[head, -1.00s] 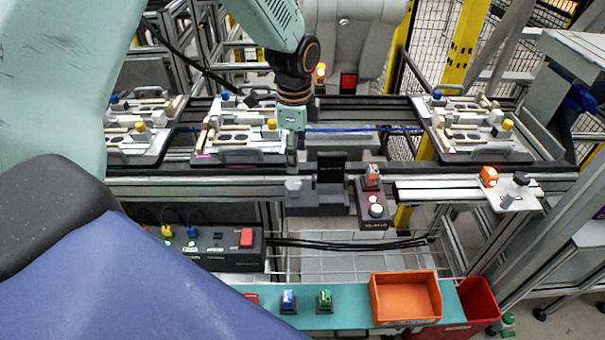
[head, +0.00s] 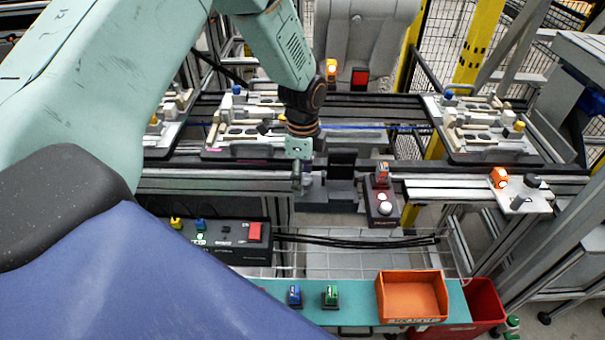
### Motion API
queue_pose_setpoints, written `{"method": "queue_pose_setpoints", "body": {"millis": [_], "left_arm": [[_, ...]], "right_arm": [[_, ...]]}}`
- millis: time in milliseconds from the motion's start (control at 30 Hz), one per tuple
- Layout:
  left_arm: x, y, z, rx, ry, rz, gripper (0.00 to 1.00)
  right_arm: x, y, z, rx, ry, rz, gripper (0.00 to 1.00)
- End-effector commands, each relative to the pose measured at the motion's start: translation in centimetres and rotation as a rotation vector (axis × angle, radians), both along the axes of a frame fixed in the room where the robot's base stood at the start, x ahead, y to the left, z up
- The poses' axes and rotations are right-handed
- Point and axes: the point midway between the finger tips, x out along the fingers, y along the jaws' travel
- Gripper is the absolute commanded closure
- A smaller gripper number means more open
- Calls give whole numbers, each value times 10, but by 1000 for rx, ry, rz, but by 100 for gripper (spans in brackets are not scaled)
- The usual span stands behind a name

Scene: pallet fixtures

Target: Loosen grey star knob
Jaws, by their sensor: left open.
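My left gripper (head: 299,184) reaches down from above, fingers pointing down, at the front rail of the conveyor. It is open. The grey star knob (head: 312,181) is mostly hidden behind the fingers, and only a bit of grey shows beside them, at the left of the dark clamp block (head: 342,178). I cannot tell whether the fingers touch the knob or stand around it. My right gripper is not in view.
A box with a lit white button (head: 384,208) stands right of the block. Pallets with fixtures (head: 258,152) sit on the conveyor behind. A plate with an orange lamp and a black knob (head: 533,181) is at right. An orange bin (head: 412,314) stands on the teal shelf in front.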

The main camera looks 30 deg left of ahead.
Motion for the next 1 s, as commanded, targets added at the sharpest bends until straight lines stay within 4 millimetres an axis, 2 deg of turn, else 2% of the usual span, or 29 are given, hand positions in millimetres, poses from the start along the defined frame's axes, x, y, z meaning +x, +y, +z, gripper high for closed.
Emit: {"method": "queue_pose_setpoints", "body": {"millis": [100,700,1000], "left_arm": [[0,0,0,0,0,0,41],[0,0,1,0,0,0,92],[0,0,1,0,0,33,94]], "right_arm": [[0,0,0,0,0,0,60],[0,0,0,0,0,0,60],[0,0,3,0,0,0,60]]}}
